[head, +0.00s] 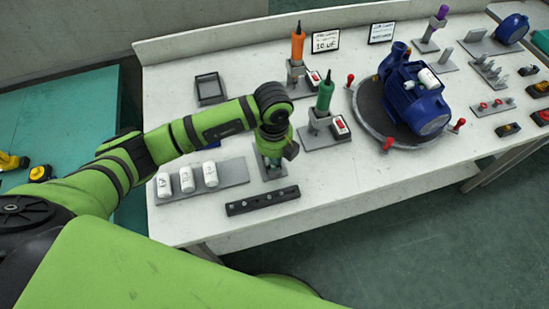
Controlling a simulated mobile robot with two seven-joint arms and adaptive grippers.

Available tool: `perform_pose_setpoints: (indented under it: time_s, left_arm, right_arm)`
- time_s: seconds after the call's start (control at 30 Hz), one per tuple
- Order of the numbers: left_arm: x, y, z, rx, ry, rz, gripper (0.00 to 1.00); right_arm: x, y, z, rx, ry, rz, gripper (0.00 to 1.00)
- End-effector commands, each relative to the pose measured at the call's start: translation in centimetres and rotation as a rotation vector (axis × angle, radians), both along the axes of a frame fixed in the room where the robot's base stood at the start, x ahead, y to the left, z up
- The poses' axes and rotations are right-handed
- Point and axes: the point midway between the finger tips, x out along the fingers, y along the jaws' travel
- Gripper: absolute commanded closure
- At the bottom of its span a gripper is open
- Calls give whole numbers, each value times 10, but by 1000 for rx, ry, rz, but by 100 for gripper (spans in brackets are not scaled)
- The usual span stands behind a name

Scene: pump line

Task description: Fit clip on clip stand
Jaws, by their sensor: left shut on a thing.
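My left gripper (271,160) points down over the near middle of the white bench. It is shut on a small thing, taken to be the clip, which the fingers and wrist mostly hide. A small grey plate (284,181) lies right under the gripper and may be the clip stand; its upper part is hidden. I cannot tell whether the held clip touches it. My right gripper is not in view.
A rack of white capacitors (188,180) is left of the gripper, a dark bar (262,201) in front. A green-handled tool (325,97) and orange-handled tool (298,45) stand behind and right. A blue pump (412,95) sits on a round turntable (372,118).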

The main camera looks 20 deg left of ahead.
Motion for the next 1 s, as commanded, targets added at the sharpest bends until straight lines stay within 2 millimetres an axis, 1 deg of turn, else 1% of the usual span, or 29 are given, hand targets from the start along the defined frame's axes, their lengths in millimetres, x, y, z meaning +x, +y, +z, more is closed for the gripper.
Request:
perform_pose_setpoints:
  time_s: [0.57,0.83,0.87,0.9,1.0]
  left_arm:
    - [0,-1,0,0,0,0,100]
    - [0,-1,-3,0,0,0,100]
    - [0,-1,-2,0,0,0,78]
    - [0,-1,-2,0,0,0,62]
    - [0,-1,-2,0,0,0,62]
  right_arm:
    - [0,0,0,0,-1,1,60]
    - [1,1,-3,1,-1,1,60]
    - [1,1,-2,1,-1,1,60]
    - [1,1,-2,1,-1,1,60]
    - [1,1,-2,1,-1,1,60]
